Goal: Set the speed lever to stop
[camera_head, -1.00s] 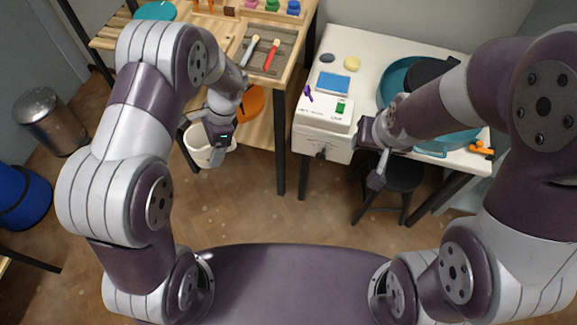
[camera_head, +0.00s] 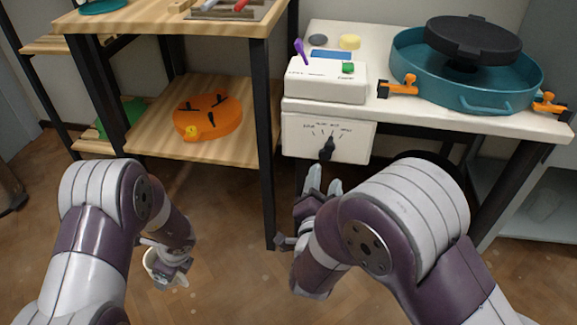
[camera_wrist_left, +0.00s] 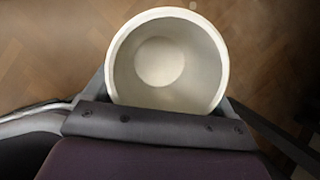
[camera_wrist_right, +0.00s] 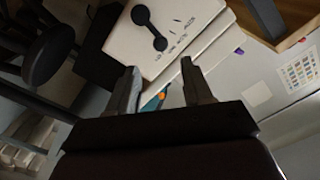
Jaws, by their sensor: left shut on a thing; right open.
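The speed lever (camera_head: 327,148) is a black handle on the front of a white control box (camera_head: 352,138). It stands nearly upright, its thick end low and its upper end tilted slightly right; the dial lettering is too small to read surely. In the right wrist view the lever (camera_wrist_right: 150,28) lies beyond the fingertips. My right gripper (camera_head: 324,180) is open and empty, just below and in front of the lever, apart from it; its spread fingers also show in the right wrist view (camera_wrist_right: 160,85). My left gripper (camera_head: 172,272) is shut on a white bucket (camera_wrist_left: 216,60).
The white table (camera_head: 390,110) carries a teal basin (camera_head: 415,75) with orange clamps and a white switch box (camera_head: 335,88). A wooden shelf (camera_head: 150,140) with an orange mould (camera_head: 208,118) stands left; its black post (camera_head: 265,150) is near my right gripper. A dark stool is behind my right arm.

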